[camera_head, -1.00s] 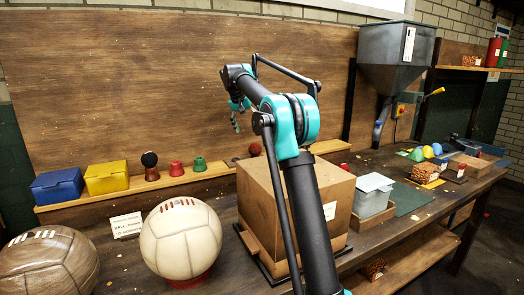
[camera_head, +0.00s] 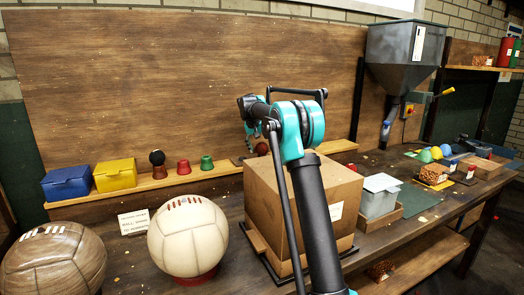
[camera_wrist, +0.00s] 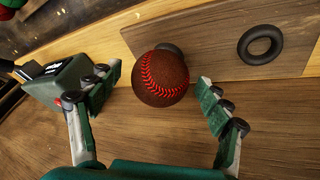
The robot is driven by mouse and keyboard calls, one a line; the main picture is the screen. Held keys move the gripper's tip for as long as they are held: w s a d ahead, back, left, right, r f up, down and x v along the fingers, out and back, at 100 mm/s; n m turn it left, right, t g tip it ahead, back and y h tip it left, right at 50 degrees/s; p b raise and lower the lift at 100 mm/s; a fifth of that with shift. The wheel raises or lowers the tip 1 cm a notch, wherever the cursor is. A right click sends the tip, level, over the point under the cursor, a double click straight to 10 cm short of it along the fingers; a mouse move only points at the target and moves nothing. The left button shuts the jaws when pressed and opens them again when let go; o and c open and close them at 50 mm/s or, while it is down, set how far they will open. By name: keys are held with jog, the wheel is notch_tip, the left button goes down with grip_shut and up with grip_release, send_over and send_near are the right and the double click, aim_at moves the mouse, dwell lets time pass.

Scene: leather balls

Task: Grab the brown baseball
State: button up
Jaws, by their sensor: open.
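The brown baseball (camera_wrist: 163,80) with red stitching sits on the wooden ledge at the back of the bench, against a small dark ring-like stand. In the head view it shows as a small dark red ball (camera_head: 262,148), partly behind my gripper (camera_head: 250,141). In the wrist view my gripper (camera_wrist: 157,79) is open, with one green finger at the left of the ball and one at the right. The ball appears between the fingertips, with gaps on both sides. I cannot tell the remaining distance in depth.
An empty black ring (camera_wrist: 261,45) lies right of the ball in the wrist view. A cardboard box (camera_head: 300,200) stands below my arm. Large brown (camera_head: 50,262) and cream (camera_head: 187,238) balls stand at left. Small cones (camera_head: 207,163) line the ledge.

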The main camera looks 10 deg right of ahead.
jog(key=shift+w+d+f, duration=0.1)
jog(key=shift+f, duration=0.25)
jog(key=c, duration=1.3)
jog(key=shift+r, duration=0.1)
